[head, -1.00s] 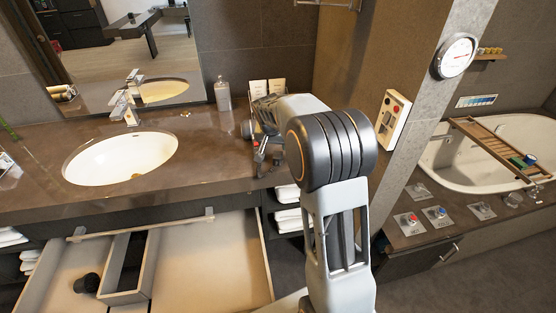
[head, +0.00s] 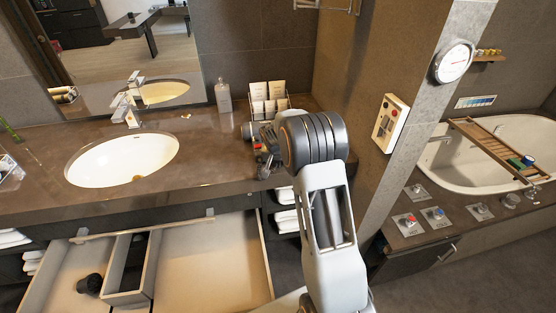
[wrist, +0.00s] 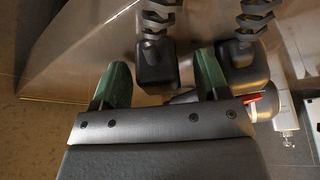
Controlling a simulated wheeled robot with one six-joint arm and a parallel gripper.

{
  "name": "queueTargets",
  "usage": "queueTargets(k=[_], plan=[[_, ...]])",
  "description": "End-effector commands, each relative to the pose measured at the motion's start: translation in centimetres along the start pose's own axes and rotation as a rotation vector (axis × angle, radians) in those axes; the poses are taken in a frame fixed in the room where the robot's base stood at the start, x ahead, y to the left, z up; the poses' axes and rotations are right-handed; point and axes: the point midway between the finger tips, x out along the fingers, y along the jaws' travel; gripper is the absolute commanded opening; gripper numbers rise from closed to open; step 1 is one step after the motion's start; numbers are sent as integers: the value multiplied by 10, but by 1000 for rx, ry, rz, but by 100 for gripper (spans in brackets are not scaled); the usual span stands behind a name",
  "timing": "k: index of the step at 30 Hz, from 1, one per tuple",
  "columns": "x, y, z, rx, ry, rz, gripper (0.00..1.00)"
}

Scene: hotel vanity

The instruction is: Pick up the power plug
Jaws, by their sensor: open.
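The power plug appears in the wrist view as a black block (wrist: 157,68) with a ribbed cord sleeve. It lies between and just beyond the green fingertips of my gripper (wrist: 162,70), with space on both sides. A second, similar black block (wrist: 243,68) with a ribbed sleeve is just right of the right finger; I cannot tell whether it is a reflection. In the head view my gripper (head: 264,162) is open near the counter's right front edge. My arm and gripper hide the plug there.
The brown counter (head: 215,150) holds a sink (head: 120,158), a bottle (head: 223,97) and a card rack (head: 268,100). Below, an open drawer (head: 205,260) holds a dark object (head: 89,284). A wall panel (head: 390,123) stands right of my arm.

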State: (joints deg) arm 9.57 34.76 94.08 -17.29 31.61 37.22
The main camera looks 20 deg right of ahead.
Motion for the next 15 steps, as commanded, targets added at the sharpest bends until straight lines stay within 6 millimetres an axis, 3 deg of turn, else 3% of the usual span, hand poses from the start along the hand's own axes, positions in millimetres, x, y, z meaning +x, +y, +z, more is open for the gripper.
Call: queueTargets(k=[6, 15], plan=[[1, 0, 0, 0, 1, 0, 68], [0, 0, 0, 0, 0, 0, 40]])
